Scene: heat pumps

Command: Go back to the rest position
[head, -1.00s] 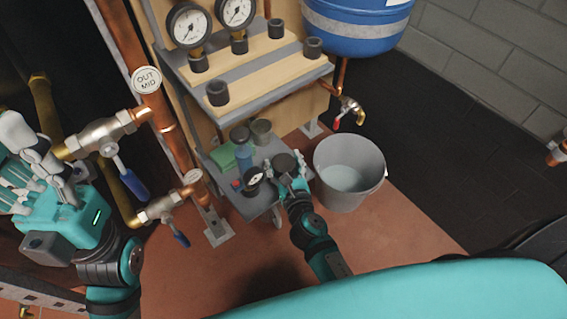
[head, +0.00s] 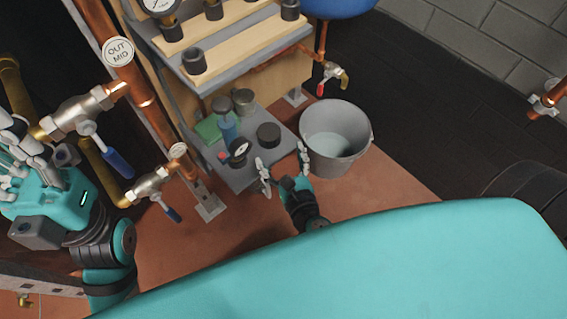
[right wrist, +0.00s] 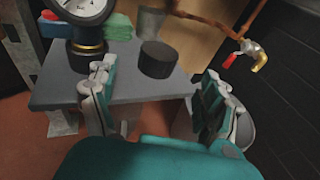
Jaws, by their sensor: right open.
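My right gripper (head: 283,162) is open and empty, in front of the lower grey shelf (head: 245,180). Its two fingers stand well apart, and they also show in the right wrist view (right wrist: 155,100). A black round cap (head: 268,134) sits on the shelf beyond the fingertips, apart from them; it also shows in the right wrist view (right wrist: 158,59). My left gripper (head: 20,140) is at the left edge of the head view, close to the pipe valve (head: 80,112). Its fingers are partly cut off, so its opening is unclear.
A grey bucket (head: 335,150) stands just right of my right gripper. Blue-handled valves (head: 150,186) stand left. Floor (head: 400,190) is open at right.

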